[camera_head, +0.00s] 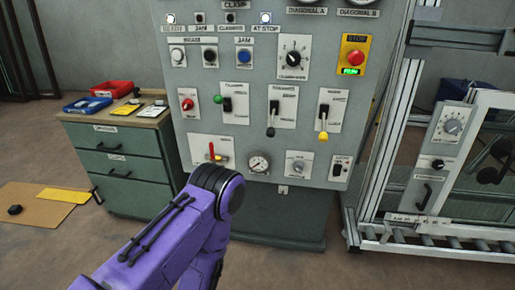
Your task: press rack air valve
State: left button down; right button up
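A valve with a red lever (211,151) is on a white plate at the lower left of the grey control panel (265,100). Its lever stands roughly upright, with a small yellowish part beside its foot. The label on its plate is too small to read. A round pressure gauge (258,163) is just right of it. My purple arm comes in from the bottom left, and its dark joint is just below the valve in the picture. No gripper fingers show in this view.
A green drawer cabinet (122,160) with red and blue trays stands left of the panel. The panel also holds levers, knobs, buttons and a red stop button (354,58) on yellow. A metal frame with a roller conveyor (430,236) is at right. Cardboard (38,204) lies on the floor.

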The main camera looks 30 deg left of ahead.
aim_at(211, 151)
jog(key=z, duration=0.05)
jog(key=i, duration=1.15)
jog(key=u, duration=0.85)
